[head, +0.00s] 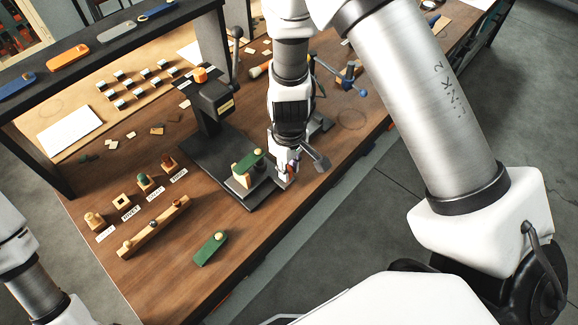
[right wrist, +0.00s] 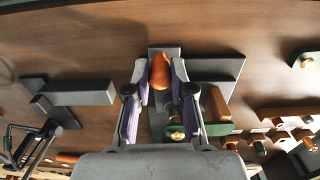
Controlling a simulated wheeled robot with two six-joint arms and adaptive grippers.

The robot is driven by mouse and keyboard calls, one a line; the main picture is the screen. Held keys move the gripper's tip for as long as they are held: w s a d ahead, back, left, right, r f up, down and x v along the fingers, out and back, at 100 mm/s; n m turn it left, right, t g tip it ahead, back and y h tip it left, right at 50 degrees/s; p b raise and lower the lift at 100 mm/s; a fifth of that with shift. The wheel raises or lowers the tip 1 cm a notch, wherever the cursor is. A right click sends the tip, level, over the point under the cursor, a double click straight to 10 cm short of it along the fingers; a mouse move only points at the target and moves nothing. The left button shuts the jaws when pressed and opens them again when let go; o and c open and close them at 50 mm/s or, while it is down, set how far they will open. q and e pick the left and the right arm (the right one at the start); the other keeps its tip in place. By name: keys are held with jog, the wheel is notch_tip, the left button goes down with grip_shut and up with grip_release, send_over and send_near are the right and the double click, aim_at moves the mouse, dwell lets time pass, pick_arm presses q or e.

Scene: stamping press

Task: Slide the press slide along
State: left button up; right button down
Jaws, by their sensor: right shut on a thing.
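The stamping press (head: 213,102) is a dark column and head on a flat dark base (head: 205,165), on the wooden bench. At the front of its base sits a slide part (head: 241,187) bearing a green plate with a pale knob (head: 250,161). My right gripper (head: 287,178) is at the front end of the slide, beside the green plate. In the right wrist view its purple-padded fingers are around an orange knob (right wrist: 160,72), shut on it. The green plate (right wrist: 216,108) shows to the right of the fingers there. My left gripper is out of view.
A wooden rail with knobs (head: 155,228) and a loose green plate (head: 211,249) lie at the bench front. Several small labelled blocks (head: 122,202) stand left. A dark shelf (head: 110,40) spans the back left. A blue-handled tool (head: 348,80) lies right of the press.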

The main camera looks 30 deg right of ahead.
aim_at(268, 165)
jog(key=shift+w+a+r+p, duration=0.1)
jog(key=shift+w+p, duration=0.1)
jog(key=shift+p, duration=0.4)
jog(key=shift+w+a+p, duration=0.25)
jog(key=shift+w+p, duration=0.3)
jog(key=shift+w, duration=0.1)
jog(key=shift+w+a+p, duration=0.2)
jog(key=shift+w+p, duration=0.35)
jog(key=shift+w, duration=0.15)
jog(key=shift+w+a+p, duration=0.25)
jog(key=shift+w+p, duration=0.3)
jog(key=shift+w, duration=0.1)
jog(key=shift+w+a, duration=0.2)
jog(key=shift+w, duration=0.35)
jog(key=shift+w+a, duration=0.2)
jog(key=shift+w, duration=0.35)
jog(key=shift+w+a+f, duration=0.1)
jog(key=shift+w+a, duration=0.2)
jog(key=shift+w, duration=0.55)
jog(key=shift+w+a+f, duration=0.1)
jog(key=shift+w+a, duration=0.2)
jog(key=shift+w, duration=0.55)
jog(key=shift+w+a, duration=0.3)
jog(key=shift+w, duration=0.55)
jog(key=c, duration=0.9)
grip_release()
